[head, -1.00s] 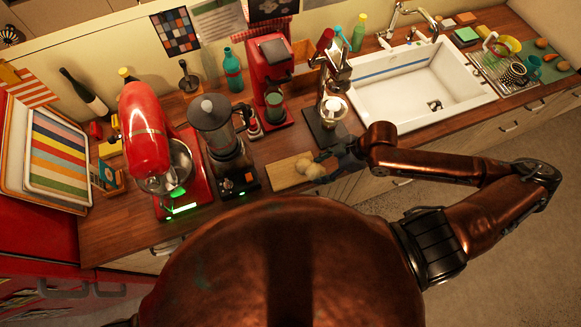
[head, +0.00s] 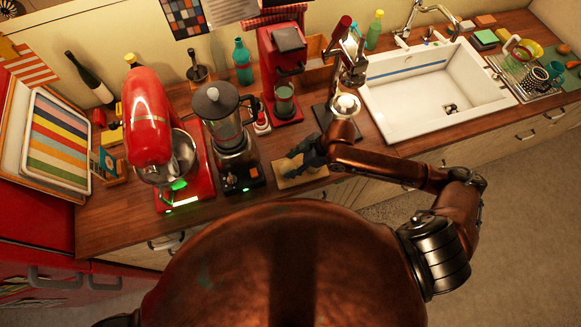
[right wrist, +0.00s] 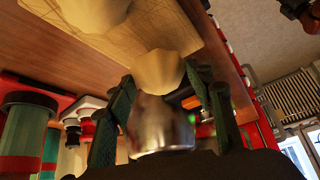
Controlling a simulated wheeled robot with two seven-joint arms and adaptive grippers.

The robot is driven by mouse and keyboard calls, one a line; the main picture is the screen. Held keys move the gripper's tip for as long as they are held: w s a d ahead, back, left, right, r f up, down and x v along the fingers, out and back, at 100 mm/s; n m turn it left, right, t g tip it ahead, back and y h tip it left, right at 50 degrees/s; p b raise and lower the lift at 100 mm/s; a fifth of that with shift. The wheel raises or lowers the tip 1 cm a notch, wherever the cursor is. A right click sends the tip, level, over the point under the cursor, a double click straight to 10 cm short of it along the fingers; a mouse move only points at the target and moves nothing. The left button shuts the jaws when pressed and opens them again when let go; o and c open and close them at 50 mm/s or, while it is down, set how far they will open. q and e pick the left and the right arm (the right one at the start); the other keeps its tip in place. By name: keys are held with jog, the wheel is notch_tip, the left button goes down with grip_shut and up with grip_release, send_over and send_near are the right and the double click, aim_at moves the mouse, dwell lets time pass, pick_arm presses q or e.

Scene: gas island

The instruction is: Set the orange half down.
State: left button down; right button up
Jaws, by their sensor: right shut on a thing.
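The wooden cutting board (head: 312,173) lies on the counter in front of the coffee machine and the juicer. My right gripper (head: 294,160) is low over the board and hides most of what is there. In the right wrist view, its green fingers (right wrist: 163,92) are shut on a pale orange half (right wrist: 158,70). A second pale half (right wrist: 92,10) rests on the board (right wrist: 195,22) near the upper edge. Whether the held half touches the board is unclear. My left gripper is not in view.
The blender (head: 231,135) and red stand mixer (head: 150,125) stand left of the board. The lever juicer (head: 347,75) stands behind my right forearm. The red coffee machine (head: 283,60) is behind the board. The white sink (head: 435,90) is to the right.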

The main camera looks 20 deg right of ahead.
aim_at(295, 166)
jog(key=shift+w+a+f+p, duration=0.15)
jog(key=shift+f+p, duration=0.2)
jog(key=shift+f, duration=1.4)
jog(key=o, duration=1.3)
jog(key=v, duration=1.2)
